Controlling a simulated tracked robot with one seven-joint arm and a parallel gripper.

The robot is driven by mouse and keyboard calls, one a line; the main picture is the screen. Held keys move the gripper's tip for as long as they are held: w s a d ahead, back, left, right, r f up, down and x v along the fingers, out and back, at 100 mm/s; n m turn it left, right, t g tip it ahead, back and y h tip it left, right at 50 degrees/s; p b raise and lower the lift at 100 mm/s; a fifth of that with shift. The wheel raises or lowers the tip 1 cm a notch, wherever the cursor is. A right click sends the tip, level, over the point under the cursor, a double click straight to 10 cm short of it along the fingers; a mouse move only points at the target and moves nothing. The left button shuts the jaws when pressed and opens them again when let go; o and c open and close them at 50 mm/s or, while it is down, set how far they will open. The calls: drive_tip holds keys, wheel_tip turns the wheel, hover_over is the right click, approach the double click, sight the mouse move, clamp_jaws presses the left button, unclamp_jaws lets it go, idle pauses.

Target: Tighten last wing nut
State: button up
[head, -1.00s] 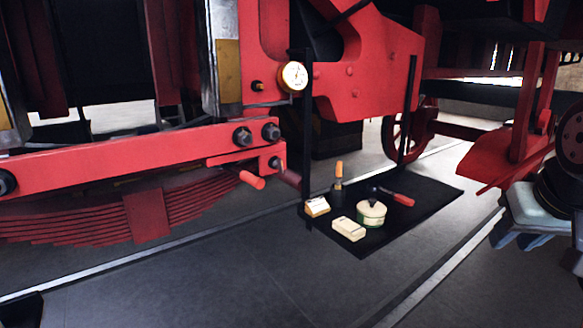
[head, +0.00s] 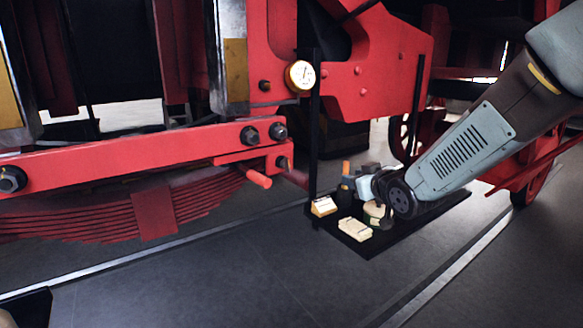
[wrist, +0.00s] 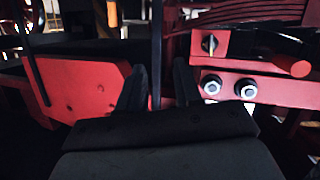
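I cannot pick out a wing nut for certain. A small dark fastener (head: 284,162) sits at the end of the red beam (head: 120,170), above a red handle (head: 259,180). In the wrist view, which looks upside down, a similar fastener (wrist: 210,43) shows on a red plate near the red handle (wrist: 292,64), with two hex nuts (wrist: 229,88) by it. My gripper (wrist: 158,85) is open and empty, its dark fingers apart and clear of these parts. In the head view my wrist hangs over the tool mat, and the fingertips are hard to make out.
A black mat (head: 385,244) on the floor holds a cream box (head: 355,229), a yellowish box (head: 323,206) and a pot, partly hidden by my arm. A dark upright post (head: 316,125) stands beside the gauge (head: 300,75).

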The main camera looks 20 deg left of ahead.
sight(289, 165)
drive_tip(key=a+f+n+y, duration=0.2)
drive_tip(key=a+y, duration=0.3)
drive_tip(key=a, duration=0.4)
drive_tip(key=shift+g, duration=0.3)
drive_tip(key=x, duration=1.3)
drive_tip(key=shift+s+a+r, duration=0.2)
drive_tip(key=shift+s+a, duration=0.1)
drive_tip(key=shift+a, duration=0.1)
clamp_jaws()
drive_tip(key=shift+d, duration=0.1)
